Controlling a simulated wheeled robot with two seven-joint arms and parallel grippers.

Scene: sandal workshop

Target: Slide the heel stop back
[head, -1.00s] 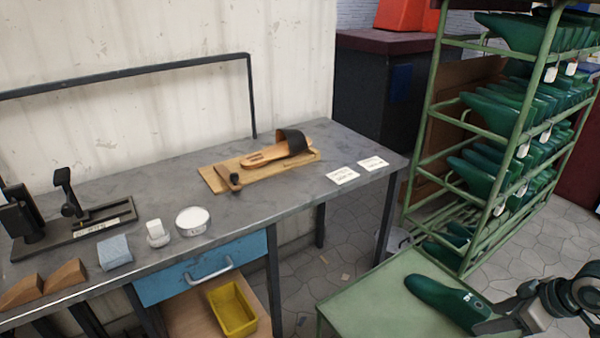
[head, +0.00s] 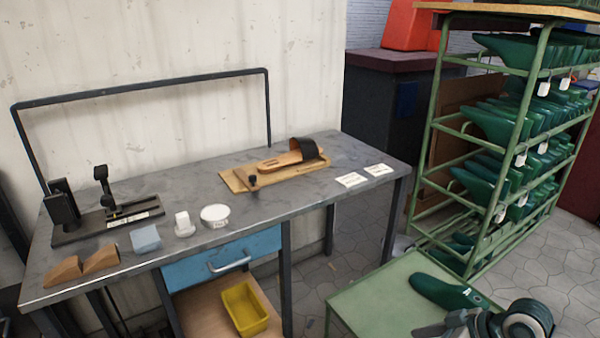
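A black fixture (head: 117,221) with a flat base and a pale scale label stands at the left end of the grey workbench (head: 215,178). It carries a tall black block (head: 62,208) at its left and an upright black post with a padded top (head: 101,174) on a slotted track. I cannot tell for certain which of these is the heel stop. My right gripper (head: 447,326) is at the bottom right, far from the fixture and close to a green shoe last (head: 438,290); its finger opening is unclear. My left gripper is out of view.
A sandal (head: 285,161) lies on a wooden board (head: 233,180) on the bench. Wooden wedges (head: 65,272), a blue-grey block (head: 145,238) and a white round tin (head: 214,214) line the front. A green table (head: 370,297) and a rack of lasts (head: 430,160) stand right.

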